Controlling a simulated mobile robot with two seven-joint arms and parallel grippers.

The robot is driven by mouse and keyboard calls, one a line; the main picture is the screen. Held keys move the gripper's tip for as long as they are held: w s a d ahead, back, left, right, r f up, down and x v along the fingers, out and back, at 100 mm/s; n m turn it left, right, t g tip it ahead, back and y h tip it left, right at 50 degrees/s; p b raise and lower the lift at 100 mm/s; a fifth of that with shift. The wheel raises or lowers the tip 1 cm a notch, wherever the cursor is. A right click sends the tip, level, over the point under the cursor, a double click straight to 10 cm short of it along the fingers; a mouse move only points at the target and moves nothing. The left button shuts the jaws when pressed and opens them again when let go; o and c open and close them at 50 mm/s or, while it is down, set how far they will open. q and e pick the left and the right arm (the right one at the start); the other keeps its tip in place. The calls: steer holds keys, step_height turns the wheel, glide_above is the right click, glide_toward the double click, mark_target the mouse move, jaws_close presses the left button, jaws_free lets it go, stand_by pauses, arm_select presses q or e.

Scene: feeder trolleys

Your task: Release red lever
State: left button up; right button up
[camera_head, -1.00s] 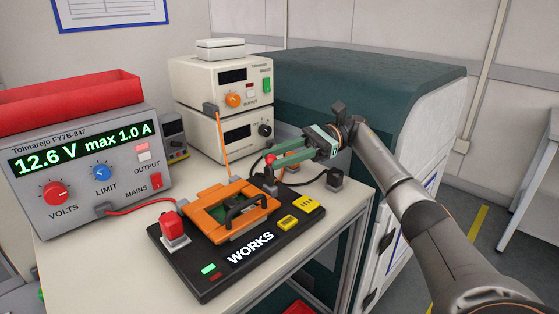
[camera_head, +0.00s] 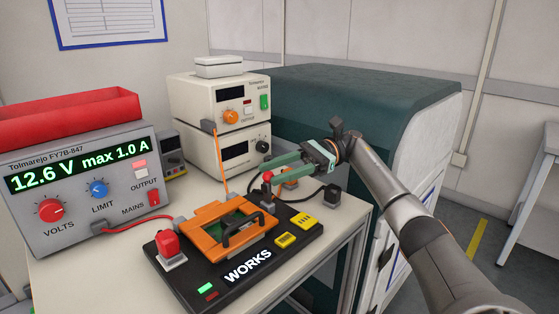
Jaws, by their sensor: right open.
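The black fixture board (camera_head: 206,292) marked WORKS lies on the bench. It bears an orange frame (camera_head: 204,238) with a dark handle (camera_head: 243,230). A small lever with a red knob (camera_head: 267,176) stands at the frame's far right corner. A larger red block (camera_head: 168,244) on a grey base sits at the near left corner. My right gripper (camera_head: 267,172) is open, its green fingers reaching left to the small red knob. The fingertips are right at the knob; I cannot tell whether they touch it. My left gripper is not in view.
A power supply (camera_head: 85,190) with a red tray (camera_head: 70,113) on top stands at left. Cream instruments (camera_head: 219,97) stand behind the board. A dark green cabinet (camera_head: 340,90) is at back right.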

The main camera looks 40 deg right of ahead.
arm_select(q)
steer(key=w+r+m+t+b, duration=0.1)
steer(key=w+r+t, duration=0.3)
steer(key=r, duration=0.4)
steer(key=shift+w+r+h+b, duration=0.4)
arm_select(e)
steer(key=s+a+r, duration=0.8)
steer(key=s+r, duration=0.3)
steer(key=r, duration=0.1)
steer(key=shift+a+r, duration=0.3)
